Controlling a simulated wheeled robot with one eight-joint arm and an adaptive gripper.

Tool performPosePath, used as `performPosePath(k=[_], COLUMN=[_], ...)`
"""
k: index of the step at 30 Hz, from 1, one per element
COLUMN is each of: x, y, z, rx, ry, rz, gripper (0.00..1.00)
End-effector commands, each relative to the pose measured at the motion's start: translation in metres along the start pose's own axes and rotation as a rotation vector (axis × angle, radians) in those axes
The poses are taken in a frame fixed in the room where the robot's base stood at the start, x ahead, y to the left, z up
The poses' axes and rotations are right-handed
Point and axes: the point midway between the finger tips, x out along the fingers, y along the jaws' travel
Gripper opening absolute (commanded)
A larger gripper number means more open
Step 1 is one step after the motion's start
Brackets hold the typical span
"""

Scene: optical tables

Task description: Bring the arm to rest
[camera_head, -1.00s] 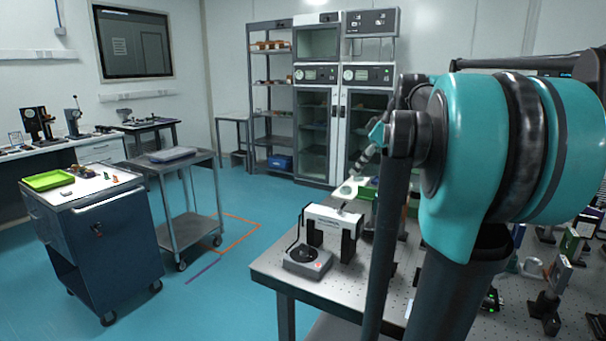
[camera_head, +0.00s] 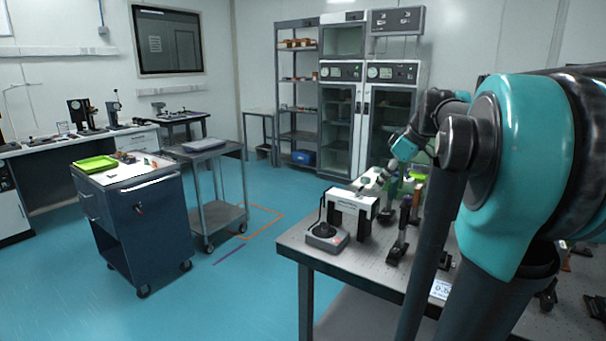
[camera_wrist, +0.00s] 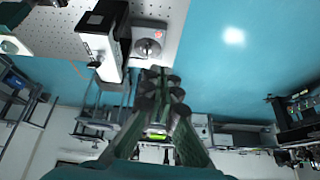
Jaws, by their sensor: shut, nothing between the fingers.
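My gripper (camera_wrist: 158,78) shows in the wrist view with its dark, jointed fingers drawn together and nothing held. I cannot tell whether the tips are clear of the box. In the head view my teal and black arm fills the right side and reaches over the optical table (camera_head: 310,250). The gripper end is small and hard to make out there among the table items.
The knob box (camera_head: 327,237) and white bridge device (camera_head: 352,202) stand near the optical table's left corner. A blue cart (camera_head: 140,225) with a green tray (camera_head: 95,164) and a grey trolley (camera_head: 222,215) stand left.

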Motion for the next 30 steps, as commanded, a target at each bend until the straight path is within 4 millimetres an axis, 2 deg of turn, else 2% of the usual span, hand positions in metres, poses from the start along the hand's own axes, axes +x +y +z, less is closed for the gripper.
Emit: performPosePath(k=[5, 11, 14, 18, 21, 25, 27, 30], x=[0.032, 0.08, 0.113, 0.165, 0.193, 0.215, 0.222, 0.226], y=[-0.013, -0.035, -0.053, -0.091, -0.117, -0.143, -0.152, -0.159], z=[0.02, 0.055, 0.082, 0.136, 0.175, 0.214, 0.228, 0.239], rx=[0.081, 0.219, 0.315, 0.485, 0.598, 0.708, 0.747, 0.781], ry=[-0.036, -0.084, -0.111, -0.138, -0.14, -0.127, -0.119, -0.111], rz=[0.023, 0.073, 0.118, 0.209, 0.277, 0.348, 0.372, 0.392], gripper=[0.0, 0.0, 0.0, 0.0, 0.0, 0.0, 0.0, 0.0])
